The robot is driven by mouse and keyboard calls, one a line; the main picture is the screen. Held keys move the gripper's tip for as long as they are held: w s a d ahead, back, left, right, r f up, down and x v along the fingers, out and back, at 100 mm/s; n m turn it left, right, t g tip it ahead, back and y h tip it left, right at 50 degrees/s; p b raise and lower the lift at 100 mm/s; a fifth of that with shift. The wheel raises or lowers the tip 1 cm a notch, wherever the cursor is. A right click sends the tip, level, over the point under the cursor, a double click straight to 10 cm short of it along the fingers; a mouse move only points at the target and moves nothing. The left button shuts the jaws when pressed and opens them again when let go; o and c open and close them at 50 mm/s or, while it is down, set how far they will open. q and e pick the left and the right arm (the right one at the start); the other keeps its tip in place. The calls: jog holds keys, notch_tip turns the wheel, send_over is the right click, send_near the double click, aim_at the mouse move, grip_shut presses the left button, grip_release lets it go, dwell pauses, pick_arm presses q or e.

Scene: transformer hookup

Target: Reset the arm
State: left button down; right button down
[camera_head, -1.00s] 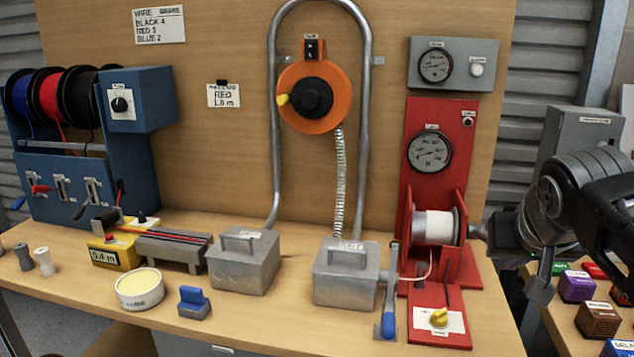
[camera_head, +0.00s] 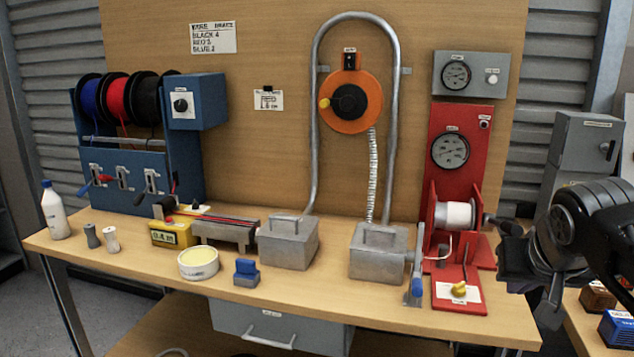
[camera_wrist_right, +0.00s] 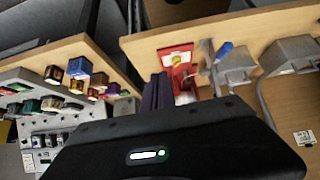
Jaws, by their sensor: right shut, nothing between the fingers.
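My right gripper (camera_head: 511,268) is at the right in the head view, beside the right end of the workbench. Its fingers are shut with nothing between them. The dark shut fingers (camera_wrist_right: 158,94) also show in the right wrist view, in front of the bench edge. The red winch panel (camera_head: 462,120) stands just left of the gripper in the head view, with a white spool (camera_head: 455,215) on it. I cannot tell whether the gripper touches the spool's shaft. My left gripper is not in view.
The workbench (camera_head: 330,300) carries grey metal boxes (camera_head: 288,243), a blue-handled lever (camera_head: 416,285), a lube tub (camera_head: 198,263) and a white bottle (camera_head: 54,212). A side table with small boxes (camera_wrist_right: 80,68) stands to the right in the head view. A grey cabinet (camera_head: 583,140) is behind.

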jog(key=w+a+f+n+g+y, duration=0.15)
jog(key=a+f, duration=0.35)
jog(key=f, duration=0.5)
jog(key=w+a+f+y, duration=0.2)
jog(key=w+a+f, duration=0.15)
jog(key=f, duration=0.75)
jog(key=w+a+f+n+g+y, duration=0.15)
jog(key=a+f, duration=0.35)
jog(key=f, duration=0.5)
jog(key=s+a+f+g+y, duration=0.1)
jog(key=s+a+f, duration=0.45)
jog(key=f, duration=0.45)
jog(key=s+a+f+g+y, duration=0.1)
jog(key=s+a+f, duration=0.45)
jog(key=f, duration=0.35)
jog(key=s+a+f+g, duration=0.25)
jog(key=s+f, duration=0.55)
jog(key=s, duration=0.6)
notch_tip(320, 180, up, 13)
jog(key=m+p, duration=0.1)
jog(key=p, duration=1.2)
jog(key=shift+w+t, duration=0.25)
jog(key=shift+t, duration=0.2)
